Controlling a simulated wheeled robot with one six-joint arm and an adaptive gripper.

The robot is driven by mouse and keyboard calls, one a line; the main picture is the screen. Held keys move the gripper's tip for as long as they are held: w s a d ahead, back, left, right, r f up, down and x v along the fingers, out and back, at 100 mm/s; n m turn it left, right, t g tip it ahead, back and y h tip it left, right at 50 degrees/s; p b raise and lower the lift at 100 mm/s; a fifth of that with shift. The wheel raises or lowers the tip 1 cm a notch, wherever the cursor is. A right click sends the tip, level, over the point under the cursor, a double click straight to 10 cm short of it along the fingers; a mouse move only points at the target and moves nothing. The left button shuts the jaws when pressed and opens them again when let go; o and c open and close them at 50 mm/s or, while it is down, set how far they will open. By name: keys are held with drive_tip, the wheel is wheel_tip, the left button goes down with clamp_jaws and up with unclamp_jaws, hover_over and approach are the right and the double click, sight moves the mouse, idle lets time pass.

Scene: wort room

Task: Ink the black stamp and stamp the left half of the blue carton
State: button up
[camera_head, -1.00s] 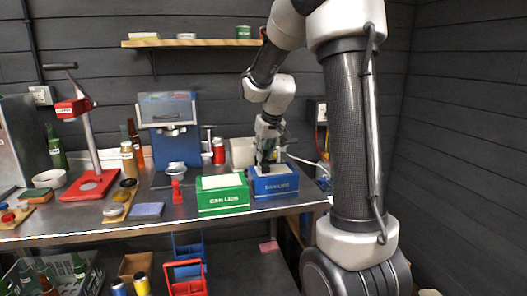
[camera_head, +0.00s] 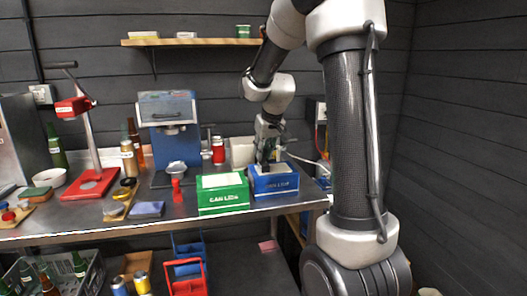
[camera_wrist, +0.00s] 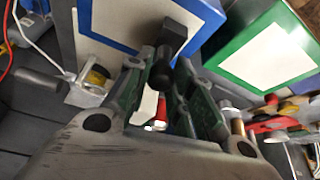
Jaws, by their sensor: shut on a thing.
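The blue carton (camera_head: 284,188) stands at the right end of the bench, with a pale panel on its top. In the wrist view its blue rim and white panel (camera_wrist: 110,18) show at the top. My gripper (camera_head: 265,165) is over the left part of the carton, pointing down. It is shut on the black stamp (camera_wrist: 173,40), seen between the fingers in the wrist view. The stamp's block overlaps the carton's blue edge there; whether it touches the carton, I cannot tell. A blue-grey pad (camera_head: 147,209) lies at the bench's front edge.
A green carton (camera_head: 222,198) with a pale top stands just left of the blue one; it also shows in the wrist view (camera_wrist: 232,66). A small red tool (camera_head: 177,190), a blue machine (camera_head: 168,115) and a red capper (camera_head: 90,185) stand farther left. A shelf (camera_head: 190,42) hangs above.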

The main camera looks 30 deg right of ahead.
drive_tip(key=shift+r, duration=3.5)
